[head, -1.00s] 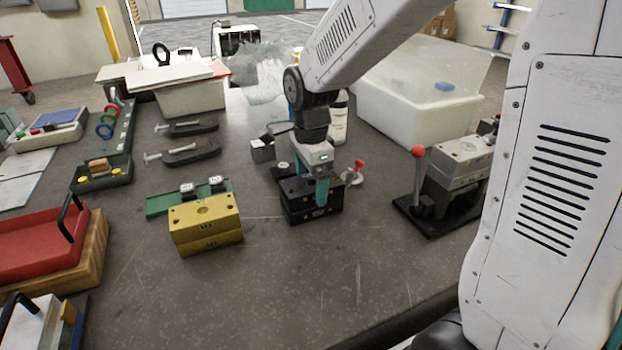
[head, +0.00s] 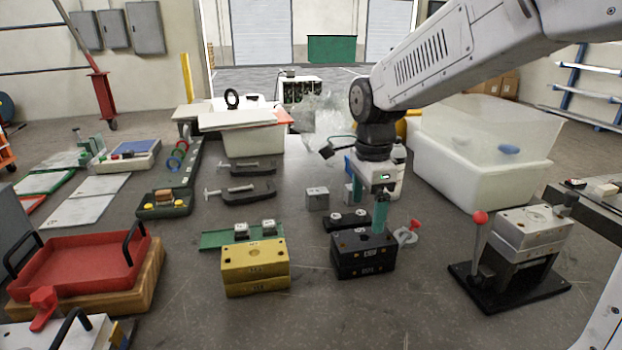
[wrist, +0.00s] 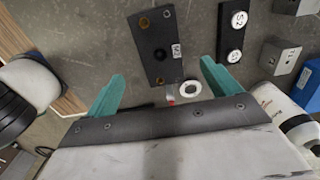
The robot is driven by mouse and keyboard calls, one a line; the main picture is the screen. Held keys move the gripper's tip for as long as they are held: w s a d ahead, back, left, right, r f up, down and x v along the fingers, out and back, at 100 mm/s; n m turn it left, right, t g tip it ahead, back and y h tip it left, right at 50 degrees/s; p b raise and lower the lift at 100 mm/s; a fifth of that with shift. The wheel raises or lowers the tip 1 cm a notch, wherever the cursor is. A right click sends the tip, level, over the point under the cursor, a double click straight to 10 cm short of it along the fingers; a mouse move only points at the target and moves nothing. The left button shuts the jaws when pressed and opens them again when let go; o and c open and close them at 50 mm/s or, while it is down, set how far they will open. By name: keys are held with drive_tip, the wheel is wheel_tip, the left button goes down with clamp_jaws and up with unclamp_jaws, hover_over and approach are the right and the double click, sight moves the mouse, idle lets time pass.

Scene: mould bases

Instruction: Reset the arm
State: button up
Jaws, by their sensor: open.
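My gripper (head: 366,190) hangs from the arm over the workbench, with its teal fingers spread apart. In the wrist view my gripper (wrist: 163,77) is open, with nothing between its fingers. The black mould block (head: 364,260) stands below it on the bench; in the head view the nearer finger overlaps the block's top edge. In the wrist view the black block (wrist: 152,55) lies beyond the fingertips, apart from them. A yellow mould block (head: 256,272) stands to the left of the black one.
A toggle press (head: 530,240) with a red-knobbed lever stands at right. A white tub (head: 480,180) is behind it. A red tray (head: 80,262) is at left. Clamps (head: 250,188) and a grey cube (head: 317,199) lie behind the blocks.

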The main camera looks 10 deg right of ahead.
drive_tip(key=s+n, duration=0.1)
drive_tip(key=n, duration=0.1)
drive_tip(key=s+n, duration=0.1)
drive_tip(key=n, duration=0.1)
drive_tip(key=s+f+n, duration=0.1)
drive_tip(key=shift+d+n+g, duration=0.15)
drive_tip(key=shift+n+g, duration=0.25)
drive_tip(key=s+d+r+n+t, duration=0.2)
drive_tip(key=s+n, duration=1)
drive_tip(key=s, duration=0.9)
drive_tip(key=shift+d+r, duration=0.55)
drive_tip(key=shift+r, duration=0.15)
